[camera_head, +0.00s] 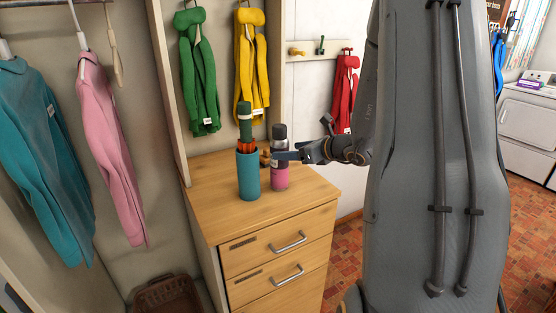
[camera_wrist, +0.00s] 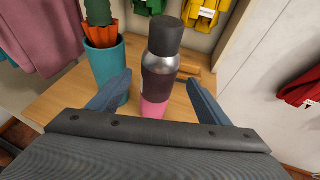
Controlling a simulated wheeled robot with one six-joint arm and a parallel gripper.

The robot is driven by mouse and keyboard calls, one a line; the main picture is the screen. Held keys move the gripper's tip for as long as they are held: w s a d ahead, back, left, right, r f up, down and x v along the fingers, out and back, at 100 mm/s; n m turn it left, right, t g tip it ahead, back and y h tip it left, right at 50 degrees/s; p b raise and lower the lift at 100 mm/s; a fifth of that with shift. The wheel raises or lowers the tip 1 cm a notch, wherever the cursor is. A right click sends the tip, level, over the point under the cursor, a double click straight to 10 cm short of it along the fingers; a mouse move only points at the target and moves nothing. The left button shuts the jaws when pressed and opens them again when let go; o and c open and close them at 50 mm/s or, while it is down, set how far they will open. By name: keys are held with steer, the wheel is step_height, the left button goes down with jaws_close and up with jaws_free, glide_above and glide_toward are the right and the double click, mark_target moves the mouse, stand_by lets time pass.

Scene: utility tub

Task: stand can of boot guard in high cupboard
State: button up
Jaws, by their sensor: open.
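The can of boot guard (camera_head: 280,175), pink below with a dark label, silver shoulder and black cap, stands upright on the wooden drawer cabinet top (camera_head: 306,188). In the wrist view the can (camera_wrist: 157,85) stands between the two blue-grey fingers. My gripper (camera_head: 288,156) reaches it from the right, and in the wrist view my gripper (camera_wrist: 155,98) is open, with gaps on both sides of the can. No high cupboard can be made out in either view.
A teal pot (camera_head: 248,174) with a green and orange item stands close left of the can. A small wooden object (camera_head: 265,158) lies behind it. Green (camera_head: 198,75) and yellow (camera_head: 251,55) jackets hang above. A brown basket (camera_head: 167,296) stands on the floor.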

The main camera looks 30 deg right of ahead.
mark_target(279, 169)
steer(key=p+x, duration=0.2)
steer(key=x, duration=0.4)
steer(key=shift+f+p, duration=0.35)
steer(key=shift+a, duration=0.1)
steer(key=shift+c, duration=0.4)
steer(key=c, duration=1.4)
steer(key=shift+r, duration=0.1)
